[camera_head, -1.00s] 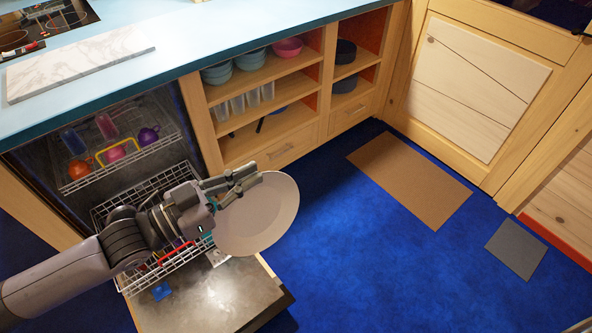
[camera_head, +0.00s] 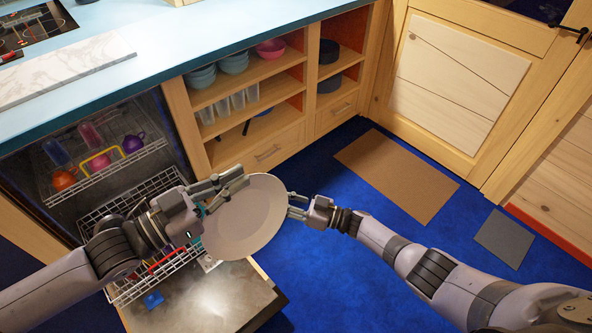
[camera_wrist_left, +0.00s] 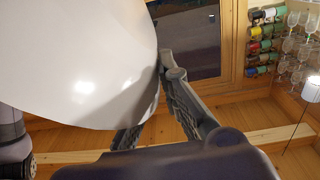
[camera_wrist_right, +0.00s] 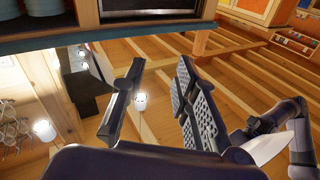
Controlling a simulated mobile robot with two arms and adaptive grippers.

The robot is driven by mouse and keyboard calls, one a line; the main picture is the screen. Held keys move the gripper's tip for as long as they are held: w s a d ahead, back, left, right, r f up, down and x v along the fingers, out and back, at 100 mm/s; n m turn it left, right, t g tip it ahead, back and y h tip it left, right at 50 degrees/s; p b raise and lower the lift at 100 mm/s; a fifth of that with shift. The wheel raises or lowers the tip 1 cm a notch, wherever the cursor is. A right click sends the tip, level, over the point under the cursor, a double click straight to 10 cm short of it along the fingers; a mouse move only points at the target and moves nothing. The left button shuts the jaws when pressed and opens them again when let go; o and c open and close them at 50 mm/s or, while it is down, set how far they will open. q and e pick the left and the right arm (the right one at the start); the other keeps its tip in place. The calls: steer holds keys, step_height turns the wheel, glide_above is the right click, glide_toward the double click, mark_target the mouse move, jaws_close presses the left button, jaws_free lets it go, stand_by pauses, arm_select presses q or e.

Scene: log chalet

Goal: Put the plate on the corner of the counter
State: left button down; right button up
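The plate (camera_head: 246,220) is a pale beige disc held tilted in the air above the open dishwasher door. My left gripper (camera_head: 232,187) is shut on its upper left rim. The plate also fills the upper left of the left wrist view (camera_wrist_left: 75,60). My right gripper (camera_head: 291,205) is just right of the plate, its fingers pointing at the right rim. In the right wrist view its fingers (camera_wrist_right: 155,95) stand apart with nothing between them. The light-blue counter (camera_head: 190,38) runs along the upper left, its right end by the open shelves.
The open dishwasher door (camera_head: 215,298) lies below the plate, with the lower rack (camera_head: 125,287) pulled out. A marble board (camera_head: 60,70) and a hob (camera_head: 28,28) occupy the counter's left part; its middle is bare. Shelves with bowls (camera_head: 235,62) are under the counter. A brown mat (camera_head: 395,175) lies on the blue floor.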

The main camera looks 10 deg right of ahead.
step_height(320, 180, up, 12)
steer(key=s+n+g+y, duration=0.2)
steer(key=n+g+y, duration=0.1)
steer(key=n+g, duration=0.55)
steer(key=n+g+h, duration=0.2)
steer(key=g+h, duration=0.1)
steer(key=g, duration=0.7)
glide_toward(260, 196)
steer(key=x, duration=1.2)
steer(key=shift+a+f, duration=0.15)
steer(key=shift+f, duration=0.1)
steer(key=shift+c, duration=0.2)
jaws_close()
